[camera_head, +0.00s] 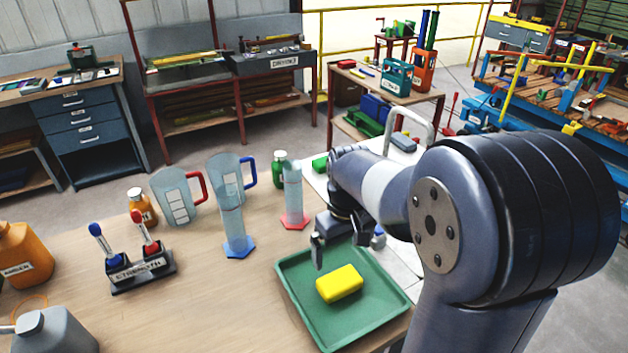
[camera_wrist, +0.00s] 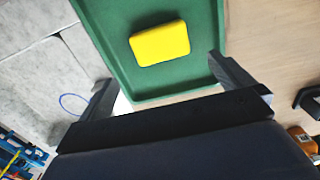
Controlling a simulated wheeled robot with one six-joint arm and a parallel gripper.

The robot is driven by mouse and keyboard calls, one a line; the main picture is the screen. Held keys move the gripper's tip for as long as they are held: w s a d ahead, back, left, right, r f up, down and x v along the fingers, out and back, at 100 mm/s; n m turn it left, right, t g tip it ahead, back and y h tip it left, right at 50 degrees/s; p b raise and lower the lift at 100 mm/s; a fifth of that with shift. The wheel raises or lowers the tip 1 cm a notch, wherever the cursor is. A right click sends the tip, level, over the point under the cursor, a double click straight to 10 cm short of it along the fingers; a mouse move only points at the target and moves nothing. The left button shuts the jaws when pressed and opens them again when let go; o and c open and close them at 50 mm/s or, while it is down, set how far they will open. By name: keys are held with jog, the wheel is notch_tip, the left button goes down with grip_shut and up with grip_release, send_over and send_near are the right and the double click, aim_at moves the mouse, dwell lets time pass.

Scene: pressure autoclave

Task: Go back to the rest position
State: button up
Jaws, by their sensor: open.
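My gripper (camera_wrist: 158,88) is open and empty in the wrist view, its two fingers wide apart. In the head view my gripper (camera_head: 318,252) hangs over the back part of the green tray (camera_head: 293,299), and my arm hides part of it. A yellow block (camera_head: 340,284) lies in the tray. In the wrist view the yellow block (camera_wrist: 160,43) lies beyond the fingertips, apart from them, inside the green tray (camera_wrist: 165,90).
Two jugs (camera_head: 176,200), two measuring cylinders (camera_head: 234,225) and a tube rack (camera_head: 140,276) stand left of the tray on the wooden table (camera_head: 200,310). An orange can (camera_head: 22,252) and a grey can (camera_head: 50,333) stand at the far left.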

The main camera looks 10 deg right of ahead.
aim_at(340, 280)
notch_tip(340, 280, down, 12)
jog(key=shift+r, duration=0.85)
jog(key=shift+f, duration=0.1)
